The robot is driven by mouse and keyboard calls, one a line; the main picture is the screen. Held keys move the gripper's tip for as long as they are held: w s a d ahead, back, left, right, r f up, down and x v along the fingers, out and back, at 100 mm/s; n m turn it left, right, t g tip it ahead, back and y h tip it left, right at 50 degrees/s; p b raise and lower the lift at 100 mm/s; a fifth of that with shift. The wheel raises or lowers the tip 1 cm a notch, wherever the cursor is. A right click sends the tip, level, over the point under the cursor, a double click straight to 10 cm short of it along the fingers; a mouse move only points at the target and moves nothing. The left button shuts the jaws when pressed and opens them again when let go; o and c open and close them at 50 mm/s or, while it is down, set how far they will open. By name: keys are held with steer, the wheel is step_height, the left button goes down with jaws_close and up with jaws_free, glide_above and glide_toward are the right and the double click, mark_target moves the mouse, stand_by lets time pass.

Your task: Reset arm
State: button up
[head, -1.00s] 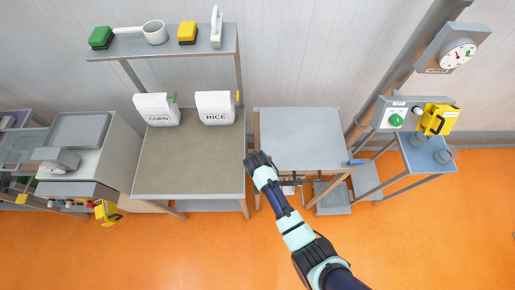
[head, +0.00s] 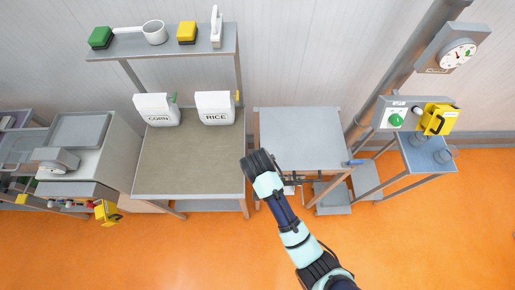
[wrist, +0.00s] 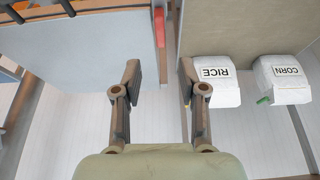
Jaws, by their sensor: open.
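My gripper (head: 259,163) hangs in the head view near the front of the gap between the two middle tables, with my arm reaching up from the lower right. In the wrist view my gripper (wrist: 160,85) shows two fingers spread apart with nothing between them. The wrist view looks down on the grey table at left and the brown-topped table at right. The fingertips touch nothing that I can see.
The brown-topped table (head: 190,175) holds a CORN bag (head: 157,110) and a RICE bag (head: 215,107) at its back. The grey table (head: 300,140) has a bare top. A shelf (head: 165,45) stands above. A control box (head: 397,115) is at right. Orange floor in front is free.

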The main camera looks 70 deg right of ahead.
stand_by(0.5)
steer(key=w+a+r+n+t+p, duration=0.2)
steer(key=w+a+r+n+t, duration=0.55)
steer(key=w+a+r, duration=0.7)
steer(key=s+a+r+n+t+y, duration=0.1)
steer(key=a+r+n+t+y, duration=0.3)
steer(key=a+r, duration=1)
steer(key=a+n, duration=0.2)
steer(key=a, duration=0.1)
steer(key=shift+s+a+r+n, duration=0.2)
steer(key=shift+a+r+n, duration=0.05)
steer(key=shift+r+n, duration=0.1)
